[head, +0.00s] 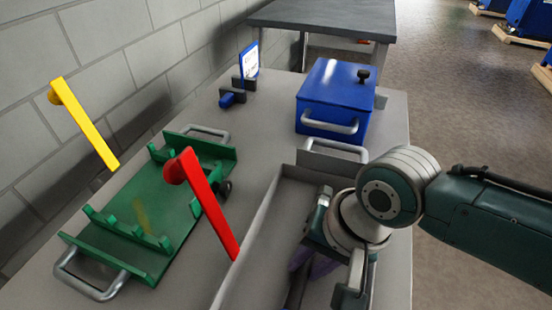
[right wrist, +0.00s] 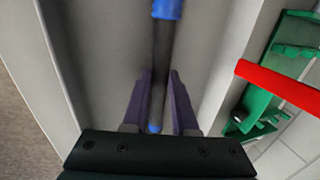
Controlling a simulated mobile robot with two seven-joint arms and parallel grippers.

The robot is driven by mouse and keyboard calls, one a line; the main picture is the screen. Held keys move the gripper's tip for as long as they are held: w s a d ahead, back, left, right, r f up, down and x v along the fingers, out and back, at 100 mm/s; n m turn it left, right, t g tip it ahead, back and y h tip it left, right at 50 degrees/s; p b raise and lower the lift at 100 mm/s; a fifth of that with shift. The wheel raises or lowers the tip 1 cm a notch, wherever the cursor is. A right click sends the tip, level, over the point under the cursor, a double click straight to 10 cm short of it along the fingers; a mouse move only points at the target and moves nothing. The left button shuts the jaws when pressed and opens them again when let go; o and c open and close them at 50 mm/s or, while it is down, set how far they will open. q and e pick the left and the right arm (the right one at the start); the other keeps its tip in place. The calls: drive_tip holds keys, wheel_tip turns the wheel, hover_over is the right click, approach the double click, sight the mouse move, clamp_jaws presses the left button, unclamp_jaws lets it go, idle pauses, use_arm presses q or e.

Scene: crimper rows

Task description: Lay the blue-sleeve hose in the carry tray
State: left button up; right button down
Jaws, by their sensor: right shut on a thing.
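The blue-sleeve hose (right wrist: 160,55) is a dark rod with a blue sleeve at its far end and more blue near my fingers, in the right wrist view. My right gripper (head: 312,264) has purple fingers, also seen in the right wrist view (right wrist: 157,90), shut on the hose from both sides. The gripper is down between the walls of the grey carry tray (head: 262,222); the tray's floor and side wall (right wrist: 58,62) show around the hose. I cannot tell whether the hose touches the floor. In the head view my arm hides most of the hose. My left gripper is not in view.
A green rack (head: 150,205) with grey handles lies left of the tray. A red bar (head: 210,205) and a yellow bar (head: 85,125) rise near it. A blue box (head: 335,100) and a small blue-framed sign (head: 250,62) stand farther back. A brick wall borders the left.

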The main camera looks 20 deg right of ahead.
drive_tip(key=c, duration=0.6)
unclamp_jaws()
drive_tip(key=shift+w, duration=0.1)
drive_tip(key=shift+d, duration=0.1)
drive_tip(key=p+v, duration=0.4)
drive_tip(key=v, duration=0.6)
